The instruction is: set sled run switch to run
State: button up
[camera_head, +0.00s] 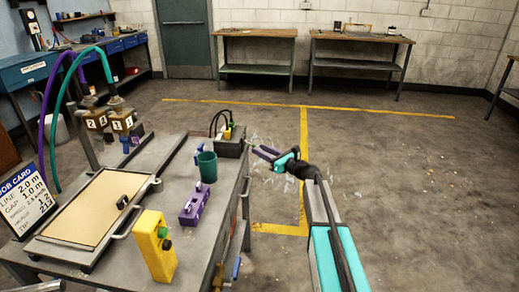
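No switch here carries a label I can read as the sled run switch. A dark box (231,143) with a yellow part on top and black cables stands at the bench's far right corner.
The grey bench (168,190) also bears a green cup (206,167), a framed tan panel (95,208) and a job card (24,202). Two numbered canisters (108,122) with purple and green hoses stand behind. Open floor with yellow lines lies to the right.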

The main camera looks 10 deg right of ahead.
aim_at(250, 144)
jog(key=shift+x, duration=1.2)
